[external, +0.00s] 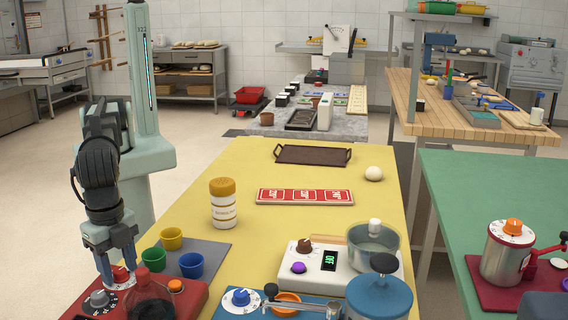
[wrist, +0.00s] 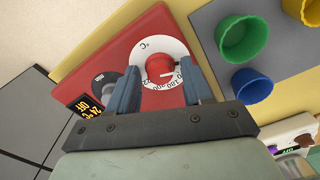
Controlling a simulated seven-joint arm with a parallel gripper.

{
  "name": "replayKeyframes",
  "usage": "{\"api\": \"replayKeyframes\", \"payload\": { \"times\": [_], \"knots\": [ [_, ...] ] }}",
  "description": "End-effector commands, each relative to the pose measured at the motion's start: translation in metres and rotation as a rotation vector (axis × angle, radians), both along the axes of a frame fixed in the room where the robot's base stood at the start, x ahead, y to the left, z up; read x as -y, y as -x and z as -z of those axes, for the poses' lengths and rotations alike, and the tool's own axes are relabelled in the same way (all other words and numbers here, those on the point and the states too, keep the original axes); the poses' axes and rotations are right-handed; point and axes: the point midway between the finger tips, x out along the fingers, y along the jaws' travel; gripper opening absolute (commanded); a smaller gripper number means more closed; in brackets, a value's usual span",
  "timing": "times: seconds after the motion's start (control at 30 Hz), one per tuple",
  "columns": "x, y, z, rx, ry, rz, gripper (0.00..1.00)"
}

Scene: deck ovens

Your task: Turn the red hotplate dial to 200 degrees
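The red hotplate (external: 185,301) is at the front left of the yellow table, partly hidden by my arm and a dark round vessel; it also shows in the wrist view (wrist: 100,62). Its red dial (wrist: 160,67) sits on a white numbered ring, and the dial also shows in the external view (external: 121,274). I cannot read the pointer's setting. My gripper (wrist: 159,70) is open, with one blue finger on each side of the dial and a visible gap to it. In the external view my gripper (external: 119,268) is low over the hotplate.
Green (wrist: 242,38), blue (wrist: 251,85) and yellow (wrist: 302,10) cups stand on a grey mat close by. A blue-dial device (external: 240,298) lies to the right.

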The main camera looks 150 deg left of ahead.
Motion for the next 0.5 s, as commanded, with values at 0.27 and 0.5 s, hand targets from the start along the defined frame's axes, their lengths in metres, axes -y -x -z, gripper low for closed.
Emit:
{"api": "replayKeyframes", "payload": {
  "times": [0.27, 0.5],
  "knots": [
    [0.0000, 0.0000, -0.0001, 0.000, 0.000, 0.000, 0.23],
    [0.0000, 0.0000, -0.0002, 0.000, 0.000, 0.001, 0.06]
  ]
}}
